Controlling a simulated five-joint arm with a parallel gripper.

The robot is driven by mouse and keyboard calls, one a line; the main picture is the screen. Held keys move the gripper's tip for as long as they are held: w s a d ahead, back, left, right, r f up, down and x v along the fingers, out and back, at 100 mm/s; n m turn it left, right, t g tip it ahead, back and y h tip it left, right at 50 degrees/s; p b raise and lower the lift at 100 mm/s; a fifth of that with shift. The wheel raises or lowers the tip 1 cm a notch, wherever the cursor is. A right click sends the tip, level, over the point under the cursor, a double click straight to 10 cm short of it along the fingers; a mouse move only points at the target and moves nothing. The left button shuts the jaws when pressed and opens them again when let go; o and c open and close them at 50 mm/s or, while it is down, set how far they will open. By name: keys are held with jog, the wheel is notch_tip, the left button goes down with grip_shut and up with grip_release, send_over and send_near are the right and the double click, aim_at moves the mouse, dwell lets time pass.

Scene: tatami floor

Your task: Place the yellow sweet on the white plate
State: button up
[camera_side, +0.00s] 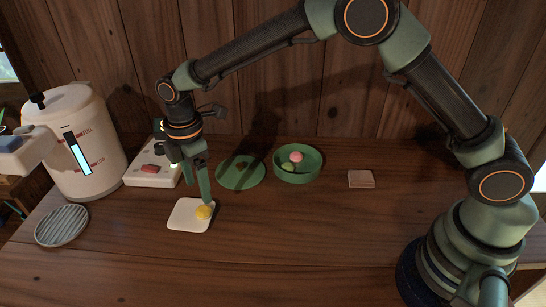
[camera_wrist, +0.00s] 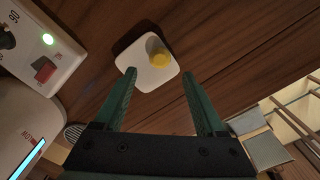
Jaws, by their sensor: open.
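The yellow sweet (camera_side: 203,212) rests on the white plate (camera_side: 183,214), near the plate's right side in the side view. In the wrist view the sweet (camera_wrist: 160,58) sits on the plate (camera_wrist: 133,56), right of its middle. My gripper (camera_side: 199,190) is above the plate with its fingers pointing down. One fingertip appears close to the sweet in the side view; I cannot tell whether it touches. In the wrist view my gripper (camera_wrist: 159,75) has its fingers wide apart with nothing held between them.
A green bowl (camera_side: 297,177) holds a pink and a green sweet. Its round green lid (camera_side: 240,185) lies beside it. A white kettle (camera_side: 76,140), a white box with a red switch (camera_side: 143,178), a striped dish (camera_side: 62,238) and a small pinkish block (camera_side: 361,179) stand around. The front tabletop is clear.

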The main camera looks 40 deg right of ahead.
jog(key=s+d+r+m+t, duration=0.1)
jog(key=s+d+r+m, duration=0.25)
jog(key=d+r, duration=0.4)
jog(key=s+d+r+m+t, duration=0.2)
jog(key=d+r+m, duration=0.3)
jog(key=d+r, duration=0.3)
jog(key=s+d+m+t, duration=0.2)
jog(key=s+d+m, duration=0.6)
jog(key=s, duration=0.3)
jog(key=shift+s+d+r+m+t, duration=0.15)
jog(key=shift+d+r+m+t, duration=0.2)
jog(key=shift+m, duration=0.4)
